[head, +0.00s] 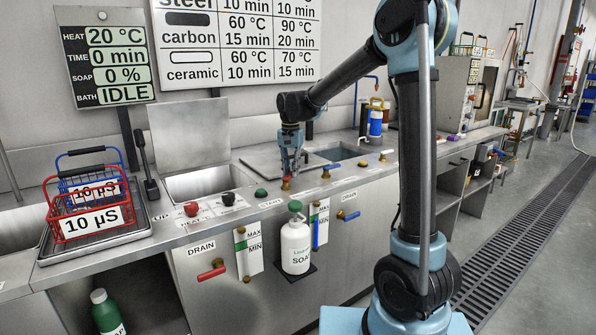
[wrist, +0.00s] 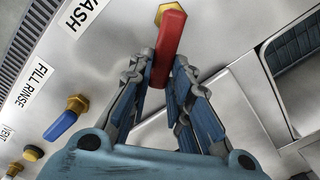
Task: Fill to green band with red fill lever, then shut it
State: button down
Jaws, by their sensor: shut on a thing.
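The red fill lever (wrist: 170,45) sits on a brass valve, beside a label whose visible part reads WASH (wrist: 82,14). My gripper (wrist: 166,80) has its fingers on both sides of the lever's near end and is shut on it. In the head view my gripper (head: 290,166) reaches down to the counter, where its fingers largely hide the lever. The left level gauge (head: 249,250) on the front panel has MAX and MIN marks and a green band (head: 241,244). I cannot make out a liquid level in it.
A blue lever (wrist: 62,125) labelled FILL RINSE is nearby. A red drain lever (head: 211,273) and a white soap bottle (head: 296,245) are on the front. The left basin (head: 200,183) has its lid raised. The display (head: 105,62) reads IDLE. Red and blue baskets (head: 88,222) stand left.

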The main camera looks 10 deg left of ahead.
jog(key=shift+s+a, duration=0.15)
jog(key=shift+s, duration=0.1)
jog(key=c, duration=1.5)
grip_release()
jog(key=shift+w, duration=0.1)
jog(key=shift+r, duration=0.1)
notch_tip(320, 180, up, 12)
jog(key=shift+f, duration=0.15)
